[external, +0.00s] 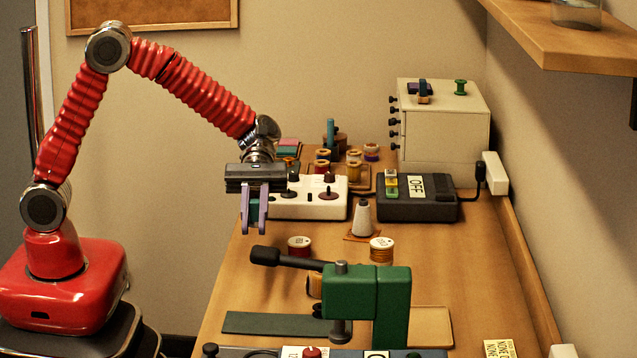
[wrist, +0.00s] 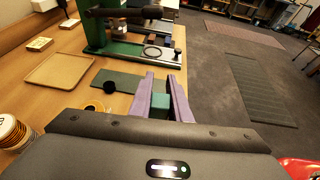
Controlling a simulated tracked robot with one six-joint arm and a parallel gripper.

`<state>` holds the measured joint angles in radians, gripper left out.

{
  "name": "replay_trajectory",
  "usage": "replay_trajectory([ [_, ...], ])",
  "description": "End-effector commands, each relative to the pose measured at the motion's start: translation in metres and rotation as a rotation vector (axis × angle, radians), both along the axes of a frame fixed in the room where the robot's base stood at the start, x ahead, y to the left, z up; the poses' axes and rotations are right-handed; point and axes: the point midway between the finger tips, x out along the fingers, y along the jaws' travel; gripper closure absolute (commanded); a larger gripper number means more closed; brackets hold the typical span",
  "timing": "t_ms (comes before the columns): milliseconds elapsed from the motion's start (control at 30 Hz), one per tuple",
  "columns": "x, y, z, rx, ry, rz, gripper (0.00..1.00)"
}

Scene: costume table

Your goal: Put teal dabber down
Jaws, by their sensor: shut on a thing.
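My gripper (external: 254,226) has two purple fingers and is shut on the teal dabber (external: 254,208). It holds the dabber in the air near the table's left edge, in front of the white box with knobs. In the wrist view the dabber (wrist: 160,106) shows as a small teal block between the fingers (wrist: 161,98). Its lower end is partly hidden by the fingers. A dark green mat (external: 272,324) lies flat on the table nearer the camera; in the wrist view the mat (wrist: 128,80) is just beyond the fingertips.
A green lever press (external: 372,292) with a black-handled arm stands beside the mat. Thread spools (external: 300,246) and a white cone (external: 363,218) stand to the right of my gripper. The white knobbed box (external: 318,200) and a dark "OFF" box (external: 424,208) stand behind. A tan tray (wrist: 60,68) lies bare.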

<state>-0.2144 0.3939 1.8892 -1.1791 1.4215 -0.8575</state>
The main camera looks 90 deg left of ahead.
Motion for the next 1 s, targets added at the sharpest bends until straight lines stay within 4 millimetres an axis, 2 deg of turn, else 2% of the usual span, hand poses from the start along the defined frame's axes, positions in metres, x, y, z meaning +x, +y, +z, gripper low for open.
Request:
replay_trajectory([
  [167, 0.0, 0.0, 0.022, 0.001, -0.002, 0.0, 1.0],
  [667, -0.042, 0.008, -0.024, -0.001, 0.005, -0.278, 1.0],
  [1000, -0.087, 0.04, -0.068, -0.001, 0.005, -0.688, 1.0],
])
